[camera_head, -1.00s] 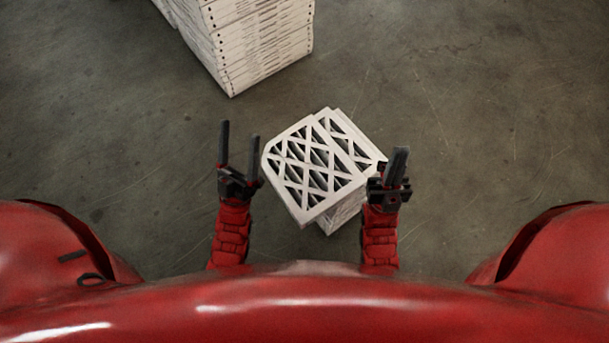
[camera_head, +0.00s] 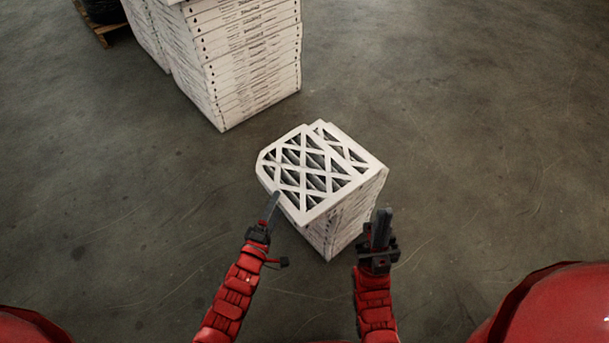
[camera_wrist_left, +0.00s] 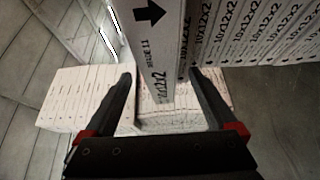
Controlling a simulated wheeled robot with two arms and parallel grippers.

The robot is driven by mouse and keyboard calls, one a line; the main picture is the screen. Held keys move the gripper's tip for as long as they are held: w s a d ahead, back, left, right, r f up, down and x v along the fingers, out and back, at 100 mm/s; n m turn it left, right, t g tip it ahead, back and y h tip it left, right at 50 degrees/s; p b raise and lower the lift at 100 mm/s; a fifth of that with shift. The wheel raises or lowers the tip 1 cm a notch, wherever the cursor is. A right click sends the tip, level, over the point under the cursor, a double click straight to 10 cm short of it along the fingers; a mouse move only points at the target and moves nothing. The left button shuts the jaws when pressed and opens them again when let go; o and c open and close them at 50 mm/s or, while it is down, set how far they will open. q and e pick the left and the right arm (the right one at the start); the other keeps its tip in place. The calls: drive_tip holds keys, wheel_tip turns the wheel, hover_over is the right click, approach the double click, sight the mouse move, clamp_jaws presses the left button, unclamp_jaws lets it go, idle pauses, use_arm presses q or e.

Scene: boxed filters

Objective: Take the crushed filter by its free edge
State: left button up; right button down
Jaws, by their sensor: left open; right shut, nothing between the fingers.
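The crushed filter (camera_head: 307,213), a white frame with a diamond lattice and a cut-off left corner, lies on top of a short stack and overhangs it to the left. My left gripper (camera_head: 275,197) is at its lower-left edge, turned edge-on in the head view. In the left wrist view the left gripper (camera_wrist_left: 160,78) is open, with a printed white filter edge (camera_wrist_left: 158,55) in front of and between its fingertips. I cannot tell whether they touch it. My right gripper (camera_head: 383,212) is shut and empty, to the right of the stack's front corner.
The short stack of filters (camera_head: 345,215) stands on the concrete floor under the crushed filter. A taller stack of white boxes (camera_head: 250,65) stands behind, upper left. A pallet (camera_head: 103,30) shows at the far left. The floor to the right is clear.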

sight(286, 187)
use_arm(q)
drive_tip(key=b+x, duration=0.1)
drive_tip(key=x, duration=0.6)
drive_tip(key=shift+w+d, duration=0.15)
drive_tip(key=shift+w, duration=0.1)
clamp_jaws()
